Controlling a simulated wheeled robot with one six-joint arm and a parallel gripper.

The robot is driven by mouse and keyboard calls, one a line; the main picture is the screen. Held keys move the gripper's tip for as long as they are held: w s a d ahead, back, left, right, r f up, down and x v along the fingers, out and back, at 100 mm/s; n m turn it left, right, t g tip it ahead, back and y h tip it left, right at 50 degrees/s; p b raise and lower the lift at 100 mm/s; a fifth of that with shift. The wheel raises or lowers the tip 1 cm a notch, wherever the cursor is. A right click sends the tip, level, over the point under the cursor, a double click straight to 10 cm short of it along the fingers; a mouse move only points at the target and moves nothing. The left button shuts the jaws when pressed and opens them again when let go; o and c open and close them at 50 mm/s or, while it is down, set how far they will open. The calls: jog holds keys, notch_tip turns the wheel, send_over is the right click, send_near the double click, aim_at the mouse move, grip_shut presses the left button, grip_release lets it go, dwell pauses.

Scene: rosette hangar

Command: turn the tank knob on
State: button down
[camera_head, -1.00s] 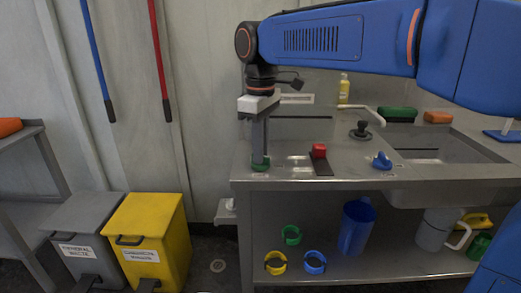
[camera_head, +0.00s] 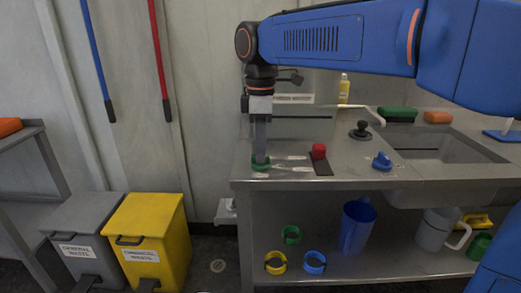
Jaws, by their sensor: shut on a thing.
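My gripper (camera_head: 261,157) points straight down at the front left of the steel counter. It is shut on a small green knob (camera_head: 260,167), which is mostly hidden by the fingers. A red knob or lever (camera_head: 318,151) stands on a dark plate to its right, and a blue knob (camera_head: 382,161) sits farther right near the sink. The small labels on the counter are too small to read, so I cannot tell from them which one is the tank knob.
A black knob-like fitting (camera_head: 360,130) and a tap (camera_head: 369,115) stand behind. The sink (camera_head: 440,150) is at right. Grey (camera_head: 82,240) and yellow bins (camera_head: 150,225) stand left.

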jog(key=c, duration=1.8)
grip_release()
notch_tip(320, 180, up, 18)
jog(key=shift+f, duration=0.25)
